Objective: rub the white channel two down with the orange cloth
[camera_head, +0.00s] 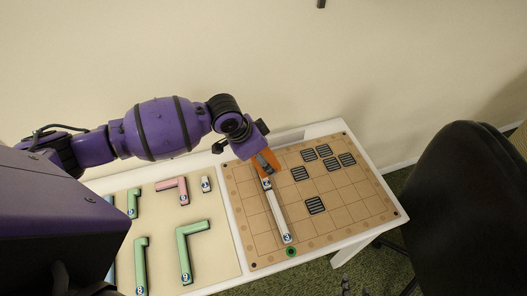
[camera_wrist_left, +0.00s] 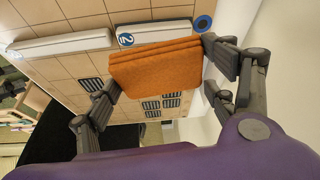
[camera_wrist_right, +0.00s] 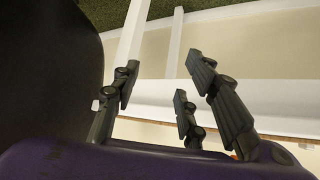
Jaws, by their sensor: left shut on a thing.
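My left gripper (camera_head: 266,161) is shut on the folded orange cloth (camera_wrist_left: 158,68) near the board's far left corner. In the left wrist view the cloth hangs between the fingers beside the white channel two (camera_wrist_left: 158,33). This channel lies on the board with a blue "2" label at one end; the cloth overlaps its edge in this view, and I cannot tell whether they touch. In the head view its label (camera_head: 267,184) shows, but the gripper and cloth hide most of it. My right gripper (camera_wrist_right: 165,85) is open and empty.
A white channel labelled 3 (camera_head: 278,217) lies end to end with channel two on the gridded board (camera_head: 345,203). Several dark slatted squares and a green ring (camera_head: 291,251) are on the board. Green and pink pieces lie on the left panel. A black chair (camera_head: 460,190) stands right.

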